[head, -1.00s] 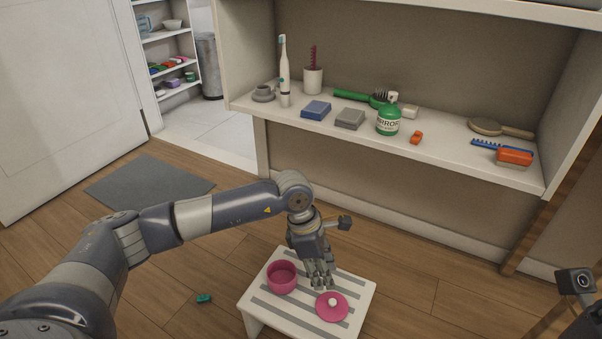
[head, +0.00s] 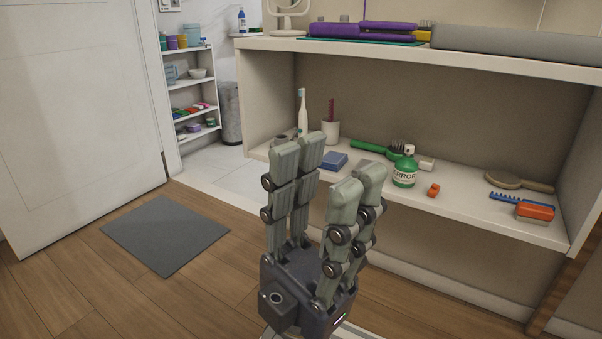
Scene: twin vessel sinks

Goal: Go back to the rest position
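My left gripper (head: 328,172) stands upright close to the camera, in the lower middle of the head view. Its fingers point up and are spread apart, with nothing between them. It is in front of the open shelf and hides part of the shelf board. My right gripper is not in view. A bit of the white striped stool (head: 352,332) shows at the bottom edge behind my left gripper. The pink pot and its lid are not visible now.
The shelf board (head: 460,207) holds a toothbrush (head: 302,112), a green bottle (head: 404,172), a blue block (head: 334,161) and brushes. A purple flat iron (head: 362,30) lies on the top. A grey mat (head: 165,236) lies on the floor at left, by the white door (head: 75,110).

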